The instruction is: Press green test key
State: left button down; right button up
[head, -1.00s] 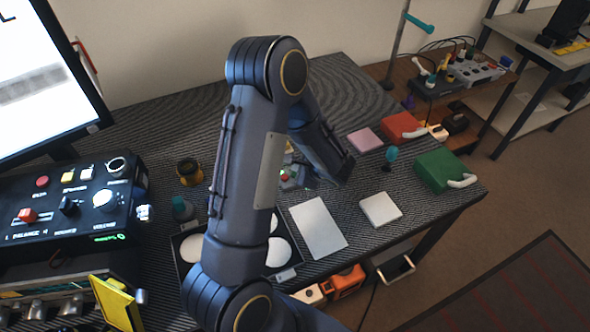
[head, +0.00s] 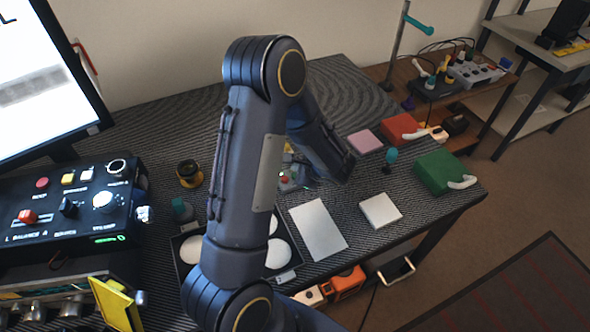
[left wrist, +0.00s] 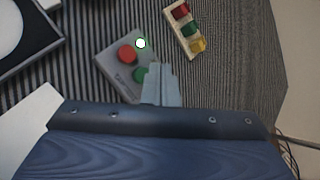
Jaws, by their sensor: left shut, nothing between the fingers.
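The test box (left wrist: 112,68) is a small grey case with a red button (left wrist: 127,53), a green key (left wrist: 140,75) and a round lit lamp (left wrist: 141,43) in the left wrist view. My left gripper (left wrist: 160,72) is shut and empty. Its fingertips are right beside the green key and cover part of it; I cannot tell whether they touch or press it. In the head view the test box (head: 287,180) is small and partly hidden behind my left arm, and the fingertips are hard to make out. My right gripper is not in view.
A strip with red, green and yellow blocks (left wrist: 186,28) lies near the test box. A dark tray with white discs (head: 184,250) is at the front. A white sheet (head: 317,230), a white block (head: 380,210) and a green box (head: 441,172) lie to the right.

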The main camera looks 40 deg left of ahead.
pick_arm(q)
jog(key=shift+r+p, duration=0.45)
jog(key=shift+p, duration=0.65)
jog(key=shift+r, duration=0.4)
jog(key=shift+s+d+r+p, duration=0.15)
jog(key=shift+s+r+p, duration=0.05)
jog(key=shift+r+p, duration=0.2)
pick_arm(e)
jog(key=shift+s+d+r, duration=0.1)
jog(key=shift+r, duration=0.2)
pick_arm(q)
jog(key=shift+w+a+r, duration=0.1)
jog(key=shift+w+a, duration=0.1)
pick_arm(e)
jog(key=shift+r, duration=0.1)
